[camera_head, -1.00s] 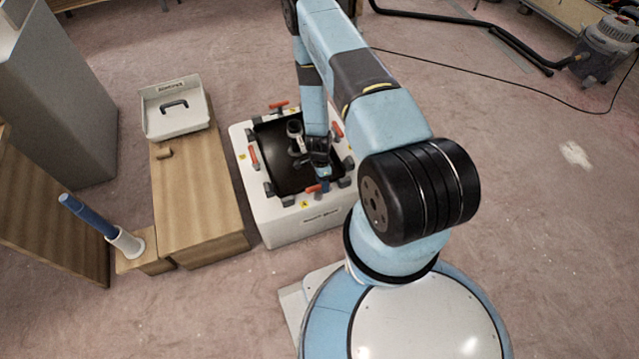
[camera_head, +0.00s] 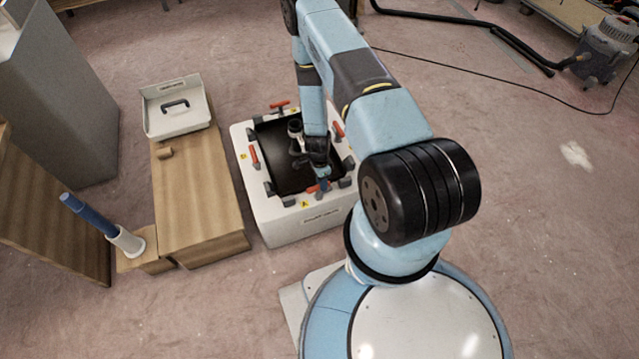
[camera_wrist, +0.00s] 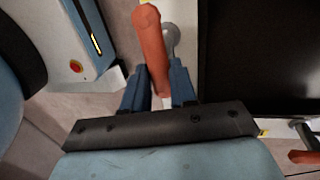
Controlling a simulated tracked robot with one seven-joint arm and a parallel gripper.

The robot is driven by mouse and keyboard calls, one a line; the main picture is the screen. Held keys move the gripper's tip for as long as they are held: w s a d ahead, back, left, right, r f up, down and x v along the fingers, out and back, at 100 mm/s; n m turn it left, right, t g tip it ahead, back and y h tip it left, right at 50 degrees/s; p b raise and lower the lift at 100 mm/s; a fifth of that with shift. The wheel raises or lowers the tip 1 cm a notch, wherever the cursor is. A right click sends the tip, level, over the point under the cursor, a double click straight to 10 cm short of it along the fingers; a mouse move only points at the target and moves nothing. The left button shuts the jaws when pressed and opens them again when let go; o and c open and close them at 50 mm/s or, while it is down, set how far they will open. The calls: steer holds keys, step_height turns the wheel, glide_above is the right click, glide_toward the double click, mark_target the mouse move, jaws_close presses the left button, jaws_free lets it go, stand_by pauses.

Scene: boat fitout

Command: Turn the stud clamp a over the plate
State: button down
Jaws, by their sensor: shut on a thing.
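In the head view, a white box (camera_head: 290,232) holds a black plate (camera_head: 279,170) in its top opening, with orange-handled clamps around the rim. My gripper (camera_head: 322,184) is at the front edge of the box, at the front clamp (camera_head: 312,189). In the wrist view, the two blue fingers of my gripper (camera_wrist: 160,72) are on either side of an orange handle (camera_wrist: 149,42), shut on it. A grey stud (camera_wrist: 170,38) stands beside the handle, and the plate (camera_wrist: 262,55) lies to the right. The handle points away from the wrist along the plate's edge, not across it. No clamp letter is readable.
Other orange handles stand at the left (camera_head: 254,158), back (camera_head: 279,105) and right (camera_head: 338,130) rims. A wooden bench (camera_head: 195,195) with a white tray (camera_head: 177,120) stands left of the box. A blue rod in a white holder (camera_head: 126,243) stands front left.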

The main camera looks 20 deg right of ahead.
steer(key=shift+w+d+n, duration=0.2)
steer(key=shift+d+n, duration=0.15)
steer(key=shift+n, duration=0.55)
steer(key=n, duration=0.2)
steer(key=n+h, duration=0.1)
steer(key=n, duration=0.1)
steer(key=w+n, duration=0.1)
steer(key=n, duration=0.1)
steer(key=shift+a+t+h, duration=0.3)
steer(key=n, duration=0.3)
steer(key=a+n, duration=0.1)
steer(key=shift+w+n+t, duration=0.25)
steer(key=shift+n+t, duration=0.15)
steer(key=shift+a+n+t+h, duration=0.15)
steer(key=shift+a+n+t, duration=0.1)
steer(key=shift+n, duration=1.05)
steer(key=shift+a+n+t+h, duration=0.15)
steer(key=shift+a+n, duration=0.1)
steer(key=shift+n, duration=1.05)
steer(key=c, duration=0.9)
jaws_free()
steer(key=shift+c, duration=0.2)
steer(key=shift+s, duration=0.1)
